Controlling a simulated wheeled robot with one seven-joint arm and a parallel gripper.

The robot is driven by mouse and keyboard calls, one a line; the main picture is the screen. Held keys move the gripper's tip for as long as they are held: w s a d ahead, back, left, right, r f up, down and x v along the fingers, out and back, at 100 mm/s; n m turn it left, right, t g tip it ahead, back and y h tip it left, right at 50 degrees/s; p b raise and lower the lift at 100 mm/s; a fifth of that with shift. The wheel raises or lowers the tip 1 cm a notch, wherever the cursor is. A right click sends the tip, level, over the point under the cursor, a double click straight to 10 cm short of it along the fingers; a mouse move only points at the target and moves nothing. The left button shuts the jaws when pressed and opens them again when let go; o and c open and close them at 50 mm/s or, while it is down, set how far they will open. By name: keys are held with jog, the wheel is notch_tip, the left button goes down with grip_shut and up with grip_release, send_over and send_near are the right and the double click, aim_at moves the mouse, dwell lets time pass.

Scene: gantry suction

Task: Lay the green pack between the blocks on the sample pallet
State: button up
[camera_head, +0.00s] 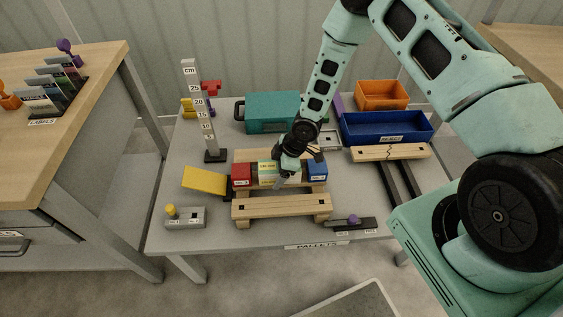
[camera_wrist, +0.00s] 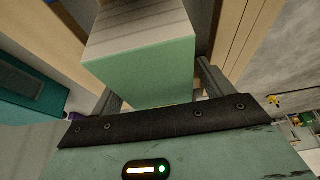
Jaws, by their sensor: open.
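The pale green pack (camera_head: 266,169) lies between the red block (camera_head: 241,175) and the blue block (camera_head: 317,171) on the wooden pallet (camera_head: 280,206) in the head view. It sits nearer the red block, with room towards the blue one partly hidden by my gripper (camera_head: 284,176). My gripper is low at the pack's right part. In the wrist view the pack (camera_wrist: 150,66) shows its green face and white striped side between the two spread fingers (camera_wrist: 158,86). The fingers are open, and I cannot tell whether either touches the pack.
A yellow sloping plate (camera_head: 204,180) and a measuring post (camera_head: 200,115) stand left of the pallet. A teal case (camera_head: 268,112) is behind; blue (camera_head: 387,127) and orange (camera_head: 381,95) bins are at back right. A wooden beam (camera_head: 390,152) on dark rails is at right.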

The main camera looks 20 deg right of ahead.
jog(key=p+v, duration=0.2)
jog(key=v, duration=1.5)
jog(key=shift+r, duration=0.2)
jog(key=s+a+r+m+h+p, duration=0.1)
jog(key=s+a+r+h, duration=0.2)
jog(key=r, duration=0.4)
jog(key=s+a+r+m+h+p, duration=0.1)
jog(key=s+a+r+m, duration=0.1)
jog(key=s+a+r, duration=0.4)
jog(key=s+a+r+m+g, duration=0.1)
jog(key=s+a+r+m, duration=0.2)
jog(key=s+r, duration=0.9)
jog(key=s, duration=0.4)
jog(key=shift+r+m, duration=0.2)
jog(key=shift+m, duration=0.2)
